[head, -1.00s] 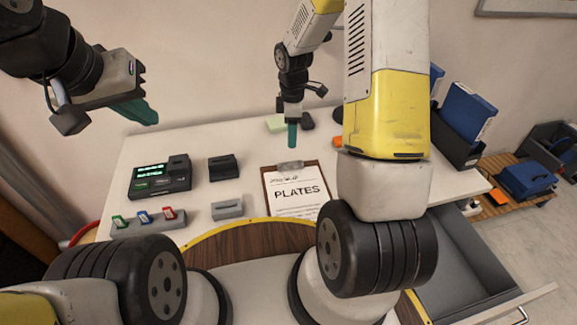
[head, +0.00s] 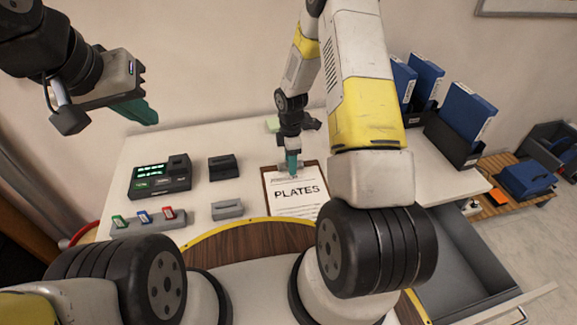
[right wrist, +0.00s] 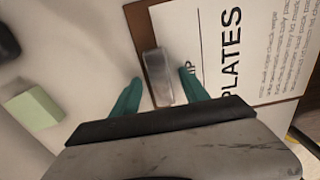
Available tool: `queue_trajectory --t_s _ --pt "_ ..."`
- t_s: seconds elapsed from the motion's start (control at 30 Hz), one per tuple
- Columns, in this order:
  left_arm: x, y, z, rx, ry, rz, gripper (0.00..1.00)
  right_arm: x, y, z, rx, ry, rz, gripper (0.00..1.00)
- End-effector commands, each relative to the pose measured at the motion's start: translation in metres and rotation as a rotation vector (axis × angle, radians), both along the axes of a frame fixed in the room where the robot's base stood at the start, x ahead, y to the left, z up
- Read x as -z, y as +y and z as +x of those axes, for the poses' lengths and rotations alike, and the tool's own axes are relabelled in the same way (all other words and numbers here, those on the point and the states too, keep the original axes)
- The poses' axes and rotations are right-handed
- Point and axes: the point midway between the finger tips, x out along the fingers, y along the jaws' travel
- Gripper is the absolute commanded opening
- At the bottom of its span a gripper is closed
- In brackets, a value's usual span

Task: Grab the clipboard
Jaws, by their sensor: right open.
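The clipboard (head: 296,205) lies flat on the white table, brown with a white sheet reading "PLATES". It also shows in the right wrist view (right wrist: 135,17), with its metal clip (right wrist: 158,76) between my fingers as seen from above. My right gripper (head: 292,168) is open with green fingers, over the clip end of the clipboard. The right wrist view shows its two fingertips (right wrist: 160,80) apart, one on each side of the clip; whether they touch it I cannot tell. My left gripper (head: 142,108) is raised at the upper left, away from the clipboard; its opening is unclear.
A black device with a green display (head: 160,178), a black block (head: 222,167), a grey block (head: 227,209) and a rack of coloured tags (head: 143,219) stand left of the clipboard. A pale green block (right wrist: 34,108) lies near the clip. Blue binders (head: 467,110) stand at right. A drawer (head: 465,255) is open.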

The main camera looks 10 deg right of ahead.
Motion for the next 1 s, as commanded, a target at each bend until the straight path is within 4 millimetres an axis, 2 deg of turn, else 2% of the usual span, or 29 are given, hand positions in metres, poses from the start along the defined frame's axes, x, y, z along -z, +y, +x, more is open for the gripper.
queue_trajectory --t_s 0.13,0.4,0.77,1.0 --pt "0.0000 0.0000 0.0000 0.000 0.000 0.000 0.00 -0.0005 0.0000 0.0001 0.000 0.000 0.000 0.51" --pt "0.0000 0.0000 0.0000 0.000 0.000 0.000 0.00 -0.0007 0.0000 0.0000 0.000 0.000 0.000 0.00" --pt "0.0000 0.0000 0.0000 0.000 0.000 0.000 0.00 -0.0013 0.0002 0.0002 0.000 -0.001 0.000 0.00" --pt "0.0000 0.0000 0.0000 0.000 0.000 0.000 0.00 -0.0096 0.0055 0.0010 0.000 -0.001 0.000 0.00"
